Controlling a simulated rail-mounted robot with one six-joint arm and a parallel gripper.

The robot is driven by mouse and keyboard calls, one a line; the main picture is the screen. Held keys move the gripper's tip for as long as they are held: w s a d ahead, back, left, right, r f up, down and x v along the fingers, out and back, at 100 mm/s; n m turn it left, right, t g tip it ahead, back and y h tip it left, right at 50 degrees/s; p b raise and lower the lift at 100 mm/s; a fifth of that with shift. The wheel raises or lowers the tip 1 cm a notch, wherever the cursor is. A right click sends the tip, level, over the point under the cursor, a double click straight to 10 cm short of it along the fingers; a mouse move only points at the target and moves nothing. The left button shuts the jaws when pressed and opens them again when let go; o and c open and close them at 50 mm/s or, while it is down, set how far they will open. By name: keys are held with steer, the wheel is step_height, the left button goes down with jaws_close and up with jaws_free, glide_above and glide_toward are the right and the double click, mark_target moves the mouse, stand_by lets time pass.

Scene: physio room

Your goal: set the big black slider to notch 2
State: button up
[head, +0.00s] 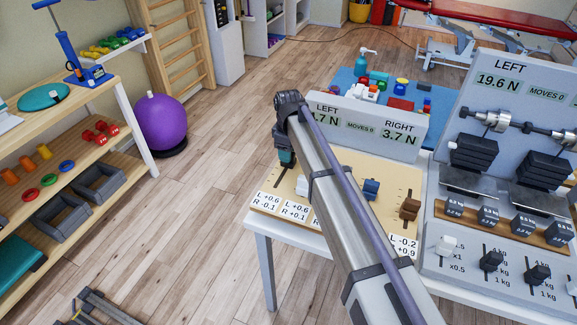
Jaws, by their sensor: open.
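My gripper (286,161) is at the left end of a tan slider board (330,168), low over a dark slot there. Its fingers are small and partly hidden by the wrist, and it is open. Whether a slider knob stands between or beneath the fingers cannot be told. No knob on the tan board can be made out clearly as the big black slider. On the grey panel at right, two black knobs (490,262) (537,273) stand in slots marked in kg. Notch numbers are too small to read.
My arm covers the board's middle. A white knob (303,187), a blue knob (371,188) and a brown knob (409,208) stand near it. A display (405,142) reads RIGHT 3.7 N behind. A blue mat (345,84) with small objects lies beyond. Open floor lies left.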

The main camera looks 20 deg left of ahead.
steer(key=shift+f, duration=0.7)
steer(key=shift+r, duration=0.15)
jaws_close()
